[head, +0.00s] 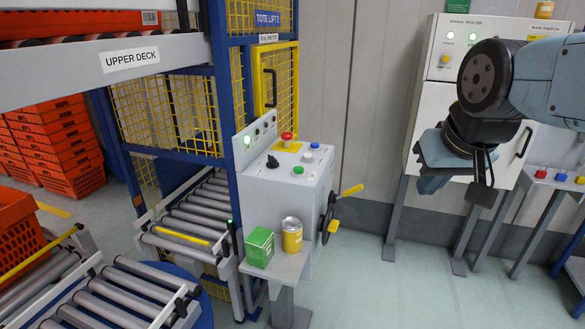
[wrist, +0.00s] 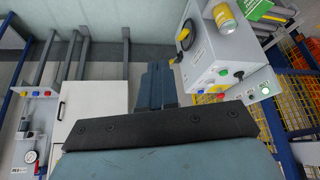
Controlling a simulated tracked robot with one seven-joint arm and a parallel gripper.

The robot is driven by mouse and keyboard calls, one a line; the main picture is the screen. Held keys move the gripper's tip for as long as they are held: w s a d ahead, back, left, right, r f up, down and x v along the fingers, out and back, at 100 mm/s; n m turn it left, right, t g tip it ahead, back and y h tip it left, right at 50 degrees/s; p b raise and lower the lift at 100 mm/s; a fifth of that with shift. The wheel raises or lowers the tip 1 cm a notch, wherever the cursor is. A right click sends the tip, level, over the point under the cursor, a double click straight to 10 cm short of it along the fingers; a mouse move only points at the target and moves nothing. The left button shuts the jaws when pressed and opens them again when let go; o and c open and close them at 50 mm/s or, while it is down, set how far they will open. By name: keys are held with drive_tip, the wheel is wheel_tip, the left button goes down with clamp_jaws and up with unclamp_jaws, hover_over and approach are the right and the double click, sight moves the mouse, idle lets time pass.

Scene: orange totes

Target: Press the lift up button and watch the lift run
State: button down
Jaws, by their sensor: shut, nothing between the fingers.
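The grey control box (head: 262,205) stands beside the tote lift (head: 228,110), a blue frame with yellow mesh. Its sloped top carries a red mushroom button (head: 287,137), a green button (head: 298,170), a white button (head: 307,156), a blue button (head: 315,146) and a black selector knob (head: 272,161). Their labels are too small to read, so I cannot tell which is lift up. My gripper (head: 484,190) hangs shut and empty, well right of the box and apart from it. In the wrist view, the fingers (wrist: 158,85) point past the box (wrist: 215,50).
A green carton (head: 260,247) and a yellow can (head: 291,236) stand on a shelf before the box. A yellow-handled crank (head: 329,217) sticks out at its right side. A white cabinet (head: 437,110) stands behind my arm. Orange totes (head: 55,140) and rollers are at left.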

drive_tip(key=w+a+r+m+y, duration=0.1)
drive_tip(key=w+a+m+y, duration=0.1)
drive_tip(key=w+a+m, duration=0.45)
drive_tip(key=w+a+r+m+y, duration=0.15)
drive_tip(key=w+a, duration=0.25)
drive_tip(key=w, duration=0.6)
drive_tip(key=m+y, duration=0.4)
drive_tip(key=m, duration=0.5)
hover_over(301, 169)
wheel_tip(301, 169, down, 5)
drive_tip(key=shift+w+r, duration=0.1)
drive_tip(key=shift+w, duration=0.05)
wheel_tip(301, 169, down, 8)
drive_tip(key=shift+r, duration=0.1)
drive_tip(key=shift+f, duration=0.6)
